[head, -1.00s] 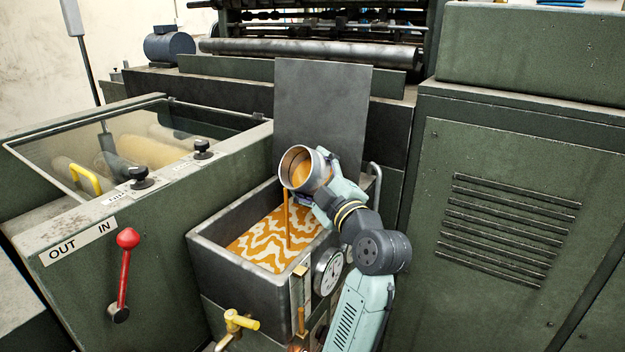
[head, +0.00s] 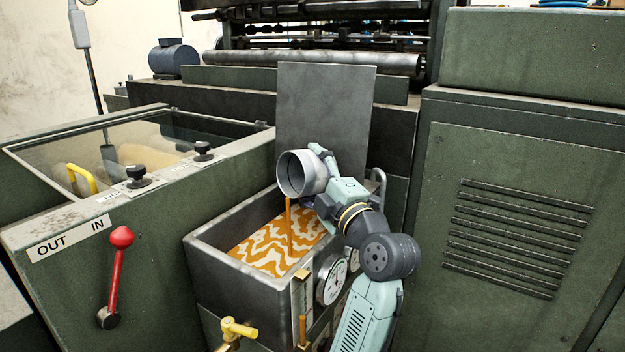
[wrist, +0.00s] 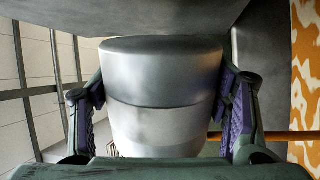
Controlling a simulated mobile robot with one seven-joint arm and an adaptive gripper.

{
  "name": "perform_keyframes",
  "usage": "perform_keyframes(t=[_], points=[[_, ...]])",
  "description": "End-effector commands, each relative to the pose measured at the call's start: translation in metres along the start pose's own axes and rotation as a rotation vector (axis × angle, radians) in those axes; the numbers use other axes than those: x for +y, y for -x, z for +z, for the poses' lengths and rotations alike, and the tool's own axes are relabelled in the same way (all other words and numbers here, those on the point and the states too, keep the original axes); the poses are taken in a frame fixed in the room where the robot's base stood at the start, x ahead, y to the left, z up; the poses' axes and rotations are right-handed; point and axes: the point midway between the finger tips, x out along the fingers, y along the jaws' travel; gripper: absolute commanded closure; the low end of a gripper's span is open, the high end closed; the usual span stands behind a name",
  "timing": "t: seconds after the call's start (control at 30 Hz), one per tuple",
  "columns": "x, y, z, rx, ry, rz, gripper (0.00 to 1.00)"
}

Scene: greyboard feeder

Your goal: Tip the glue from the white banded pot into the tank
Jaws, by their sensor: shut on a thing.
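The pot (head: 297,174), whitish-grey with a darker band line, is tilted on its side above the tank (head: 232,292), mouth facing left and down. My gripper (head: 322,172) is shut on it from the right. In the wrist view, the pot (wrist: 160,75) sits between the two purple-padded fingers of my gripper (wrist: 160,110). A thin stream of orange glue (head: 289,222) falls from the pot's lower lip into the tank. The pool in the tank (head: 272,248) shows orange and cream swirls. The pot's visible inner wall is grey; its lowest inside is hidden.
An upright dark plate (head: 325,110) stands right behind the tank. Gauges (head: 331,279) and a yellow tap (head: 238,328) are on the tank's front side. A green cabinet (head: 515,230) stands to the right. A red lever (head: 117,270) is on the left housing.

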Motion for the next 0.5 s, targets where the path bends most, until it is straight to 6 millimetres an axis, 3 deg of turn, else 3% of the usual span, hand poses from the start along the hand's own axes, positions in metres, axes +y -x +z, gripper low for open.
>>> perform_keyframes(t=[0.5], points=[[0.0034,0.0006,-0.0051,0.03,0.131,0.022,0.73]])
